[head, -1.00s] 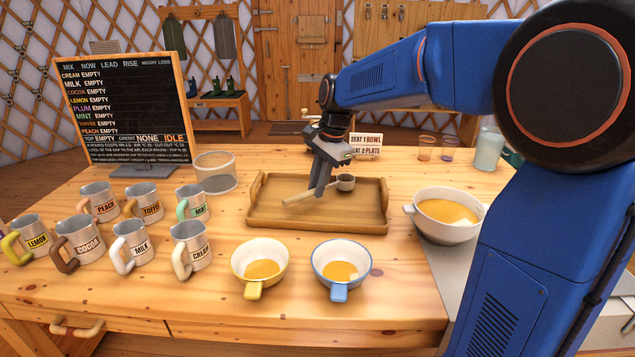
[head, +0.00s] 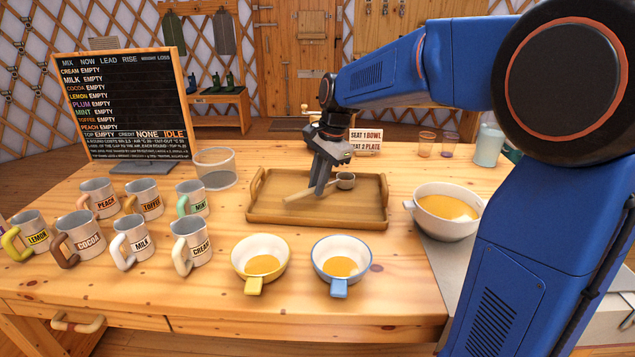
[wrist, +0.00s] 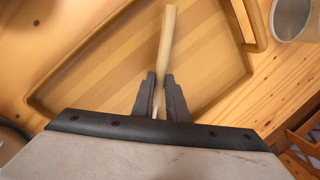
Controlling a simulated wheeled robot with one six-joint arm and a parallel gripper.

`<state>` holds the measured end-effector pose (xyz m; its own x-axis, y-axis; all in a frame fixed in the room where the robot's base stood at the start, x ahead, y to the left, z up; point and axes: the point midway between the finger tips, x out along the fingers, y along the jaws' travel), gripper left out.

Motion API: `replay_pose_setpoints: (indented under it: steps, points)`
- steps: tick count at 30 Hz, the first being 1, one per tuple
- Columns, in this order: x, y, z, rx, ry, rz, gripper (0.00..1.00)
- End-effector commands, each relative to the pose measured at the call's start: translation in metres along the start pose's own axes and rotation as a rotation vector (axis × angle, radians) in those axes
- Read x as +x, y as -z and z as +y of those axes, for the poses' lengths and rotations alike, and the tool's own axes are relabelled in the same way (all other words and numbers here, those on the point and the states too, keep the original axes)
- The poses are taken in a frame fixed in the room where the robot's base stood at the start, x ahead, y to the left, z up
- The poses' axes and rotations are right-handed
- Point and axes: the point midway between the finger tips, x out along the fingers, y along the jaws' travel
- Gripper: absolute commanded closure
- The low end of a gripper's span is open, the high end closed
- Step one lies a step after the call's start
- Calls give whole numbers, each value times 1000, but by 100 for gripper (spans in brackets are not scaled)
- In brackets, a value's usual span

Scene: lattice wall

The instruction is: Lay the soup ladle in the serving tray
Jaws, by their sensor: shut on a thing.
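The soup ladle (head: 345,181) has a small round metal cup and a pale wooden handle. My gripper (head: 318,192) points down over the serving tray and is shut on the ladle's handle. The handle sticks out to the left of the fingers and the cup is to their right. In the wrist view the wooden handle (wrist: 167,45) runs up from between the two fingers (wrist: 160,100). The serving tray (head: 290,217) is a wooden tray with raised rims and end handles. The ladle is over the tray floor, low; I cannot tell whether it touches.
Two bowls of soup, yellow-handled (head: 260,258) and blue-handled (head: 341,261), stand in front of the tray. A large soup pot (head: 440,222) stands to the right. Several labelled mugs (head: 140,240) and a clear container (head: 216,170) are to the left. A sign (head: 365,141) stands behind.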

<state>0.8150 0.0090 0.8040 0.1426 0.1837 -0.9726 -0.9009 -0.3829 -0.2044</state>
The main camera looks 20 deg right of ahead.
Motion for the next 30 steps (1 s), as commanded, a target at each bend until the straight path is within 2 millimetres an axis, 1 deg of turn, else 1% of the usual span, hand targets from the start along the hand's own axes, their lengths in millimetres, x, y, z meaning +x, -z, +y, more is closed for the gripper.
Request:
replay_pose_setpoints:
  steps: [10, 11, 12, 13, 19, 20, 21, 22, 23, 30]
  points:
    - [4, 0, 1, 0, 0, 0, 100]
    - [4, 0, 1, 0, 1, 0, 80]
    - [4, 0, 1, 0, 1, 0, 70]
    - [4, 0, 1, 0, 1, 0, 65]
    - [4, 0, 1, 0, 0, 0, 65]
    - [4, 0, 1, 0, 0, 0, 60]
    - [4, 0, 1, 0, 0, 0, 51]
    - [4, 0, 1, 0, 0, 0, 44]
    - [4, 0, 1, 0, 0, 0, 40]
    - [4, 0, 1, 0, 0, 0, 40]
